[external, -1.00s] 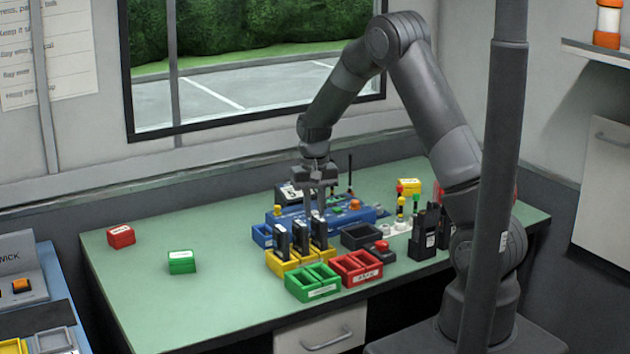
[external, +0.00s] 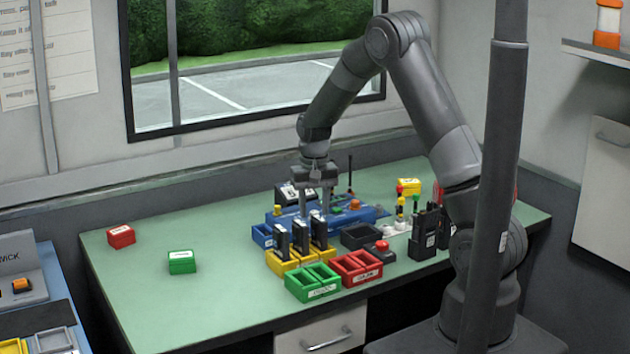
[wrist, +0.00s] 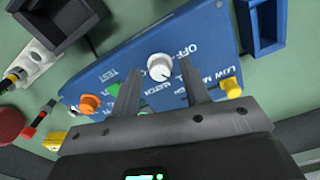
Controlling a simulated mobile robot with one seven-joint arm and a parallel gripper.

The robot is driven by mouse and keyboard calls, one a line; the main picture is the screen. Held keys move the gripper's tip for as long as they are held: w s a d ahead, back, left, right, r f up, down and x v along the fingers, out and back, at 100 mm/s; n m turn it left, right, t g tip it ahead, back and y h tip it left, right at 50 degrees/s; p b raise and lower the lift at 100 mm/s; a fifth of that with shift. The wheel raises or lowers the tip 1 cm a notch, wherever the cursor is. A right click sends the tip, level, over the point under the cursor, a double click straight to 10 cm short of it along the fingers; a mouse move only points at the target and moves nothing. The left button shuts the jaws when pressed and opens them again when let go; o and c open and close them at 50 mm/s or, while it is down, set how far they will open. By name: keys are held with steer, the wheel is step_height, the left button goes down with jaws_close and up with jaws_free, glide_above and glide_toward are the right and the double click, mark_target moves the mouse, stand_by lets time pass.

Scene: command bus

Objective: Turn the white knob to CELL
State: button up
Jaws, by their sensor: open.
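The white knob (wrist: 160,66) sits on a sloped blue panel (wrist: 205,38) with white lettering around it. OFF, TEST and LOW can be read in the wrist view; I cannot make out CELL. A pale mark shows on the knob's face, but its exact pointing is too small to tell. My gripper (wrist: 160,70) is open, with one finger to each side of the knob in the wrist view; I see no contact. In the external view my gripper (external: 315,207) points down over the blue panel (external: 358,217), and the knob cannot be made out there.
The panel also carries an orange knob (wrist: 89,103), a green button (wrist: 113,89) and a yellow button (wrist: 231,87). Black radios in a yellow rack (external: 283,265), green bins (external: 313,285) and red bins (external: 357,270) stand in front. The table's left side is mostly clear.

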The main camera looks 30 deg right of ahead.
mark_target(315, 211)
step_height(315, 211, up, 11)
stand_by(0.4)
steer(key=shift+f, duration=0.1)
steer(key=s+d+r+n+t, duration=0.1)
steer(key=s+d+r+t, duration=0.2)
steer(key=s+r, duration=1.05)
steer(key=s+d+n+t, duration=0.1)
steer(key=s+n+t, duration=0.1)
steer(key=s, duration=1.5)
steer(key=shift+s+f+t, duration=0.15)
steer(key=shift+f+t, duration=0.1)
steer(key=shift+t, duration=0.05)
stand_by(1.4)
